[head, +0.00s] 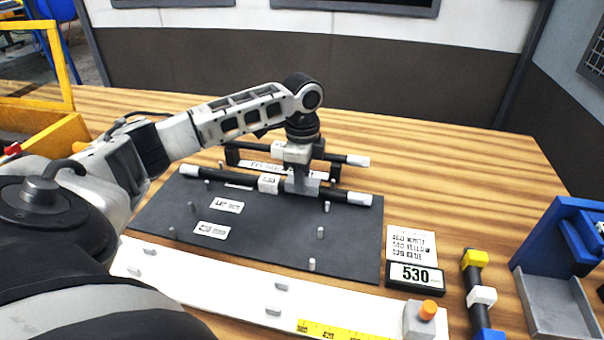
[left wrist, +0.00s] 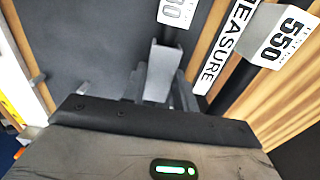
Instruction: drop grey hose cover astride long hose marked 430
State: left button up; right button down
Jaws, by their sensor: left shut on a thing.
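The long black hose (head: 345,195) with white ends lies across the rear of the dark board (head: 265,242). Its white tag (head: 268,184) ends in 30 in the left wrist view (left wrist: 178,12); the first digit is unclear. My left gripper (head: 300,168) points down over this hose, right of the tag. It is shut on the grey hose cover (head: 302,186), a small channel piece that also shows in the left wrist view (left wrist: 159,72). The cover is at the hose, overlapping it in view; I cannot tell whether it rests astride or hangs just above. My right gripper is not in view.
A second hose (head: 335,158) lies on a black rack behind, beside a MEASURE sign (left wrist: 226,50) and a 550 tag (left wrist: 284,38). Pegs stand on the board. A 530 plate (head: 415,277), a blocked hose (head: 482,297) and a blue fixture (head: 560,270) are at right.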

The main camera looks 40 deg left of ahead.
pick_arm(q)
jog(key=shift+f, duration=0.5)
jog(key=o, duration=0.8)
jog(key=shift+r, duration=3.5)
